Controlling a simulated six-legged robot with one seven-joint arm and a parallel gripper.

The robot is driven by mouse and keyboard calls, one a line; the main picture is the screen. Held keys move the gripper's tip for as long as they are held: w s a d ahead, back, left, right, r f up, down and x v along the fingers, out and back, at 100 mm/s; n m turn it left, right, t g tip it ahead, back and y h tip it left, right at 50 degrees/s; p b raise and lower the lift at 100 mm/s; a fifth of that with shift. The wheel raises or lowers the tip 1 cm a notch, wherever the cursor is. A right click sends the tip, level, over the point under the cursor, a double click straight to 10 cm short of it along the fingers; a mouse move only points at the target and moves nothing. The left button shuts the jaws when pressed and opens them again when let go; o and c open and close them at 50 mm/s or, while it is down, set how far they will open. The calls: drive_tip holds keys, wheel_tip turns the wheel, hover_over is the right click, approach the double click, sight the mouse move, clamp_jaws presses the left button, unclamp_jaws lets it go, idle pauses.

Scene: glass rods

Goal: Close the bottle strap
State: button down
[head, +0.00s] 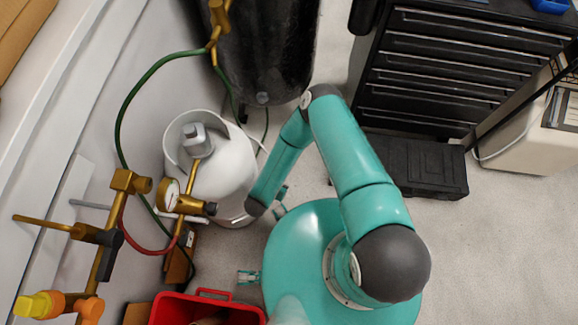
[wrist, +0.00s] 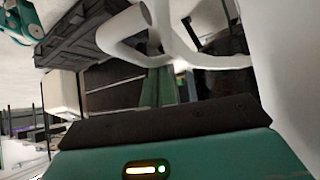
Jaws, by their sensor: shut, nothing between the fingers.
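The white gas bottle (head: 225,180) stands left of my arm in the head view, with a grey valve and open collar on top. A thin pale band (head: 254,144) stands out at its upper right and may be the strap; I cannot tell whether it is fastened. In the head view my forearm ends at the bottle's right side and hides the fingers. In the wrist view, my gripper (wrist: 157,88) shows as close-set green fingers, shut and empty. A white curved piece (wrist: 125,45) crosses just behind them; I cannot tell if it is strap or collar.
A black cylinder (head: 265,45) stands behind the bottle. Brass pipes, a gauge (head: 170,195) and green and red hoses crowd the left. A red bin (head: 205,310) is at the front. A drawer cabinet (head: 465,60) and black case (head: 415,165) stand right. Floor is clear at lower right.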

drive_tip(key=shift+s+a, duration=0.9)
drive_tip(key=shift+a, duration=0.15)
